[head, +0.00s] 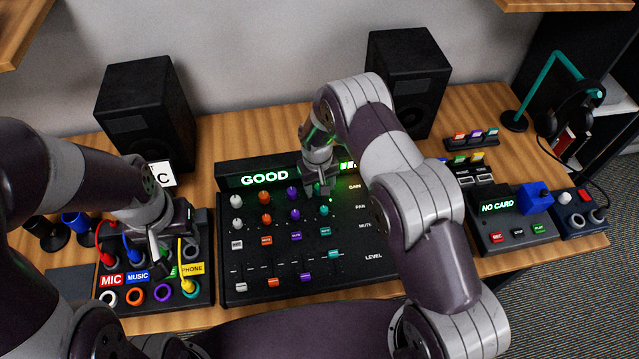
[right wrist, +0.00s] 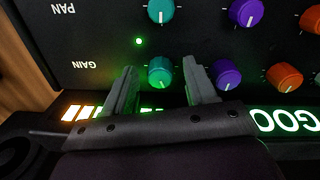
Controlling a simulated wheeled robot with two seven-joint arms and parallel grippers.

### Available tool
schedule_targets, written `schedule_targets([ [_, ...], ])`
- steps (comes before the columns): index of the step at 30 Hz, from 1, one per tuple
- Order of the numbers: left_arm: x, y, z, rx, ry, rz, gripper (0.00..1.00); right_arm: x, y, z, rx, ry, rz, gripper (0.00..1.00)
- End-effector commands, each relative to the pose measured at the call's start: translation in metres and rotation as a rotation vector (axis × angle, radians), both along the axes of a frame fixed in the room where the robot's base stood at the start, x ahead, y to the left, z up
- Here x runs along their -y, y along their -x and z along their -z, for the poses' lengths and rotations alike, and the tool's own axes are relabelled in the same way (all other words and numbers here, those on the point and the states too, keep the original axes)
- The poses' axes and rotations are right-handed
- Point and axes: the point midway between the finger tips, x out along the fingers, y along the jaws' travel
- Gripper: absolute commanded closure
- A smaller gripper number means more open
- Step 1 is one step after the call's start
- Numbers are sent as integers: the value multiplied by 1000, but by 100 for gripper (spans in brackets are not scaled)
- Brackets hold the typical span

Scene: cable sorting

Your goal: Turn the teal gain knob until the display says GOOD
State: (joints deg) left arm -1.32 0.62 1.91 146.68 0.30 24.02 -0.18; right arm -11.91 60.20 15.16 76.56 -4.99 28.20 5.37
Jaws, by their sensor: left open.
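The teal gain knob (head: 324,189) is in the top row of the black mixer (head: 345,270). In the right wrist view the knob (right wrist: 160,71) sits between the two fingers of my right gripper (right wrist: 162,85), with a gap on each side. In the head view this gripper (head: 321,186) points down at the knob and partly hides it. The mixer display (head: 265,179) reads GOOD in bright letters, with lit bars to its right. A green light (right wrist: 139,41) glows near the knob. My left gripper (head: 168,248) is open over the cable panel at the left.
The cable panel (head: 205,290) holds several coloured plugs and sockets. Other knobs, such as an orange one (right wrist: 284,77) and a purple one (right wrist: 226,74), sit close beside the teal knob. Two speakers (head: 148,110) stand behind. A recorder (head: 510,228) reading NO CARD is at the right.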

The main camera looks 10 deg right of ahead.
Motion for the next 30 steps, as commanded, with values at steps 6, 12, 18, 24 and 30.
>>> schedule_targets([
  [6,0,0,4,0,0,0,57,-1,-1,-17,3,-1,0,44],
  [12,0,0,14,0,0,0,57,-3,0,-69,6,-1,0,44],
  [18,0,0,20,0,0,0,57,-5,1,-112,2,0,0,44],
  [24,0,0,20,0,0,0,57,-5,2,-127,0,0,0,44],
  [30,0,0,20,0,0,0,57,-5,2,-127,0,0,0,44],
])
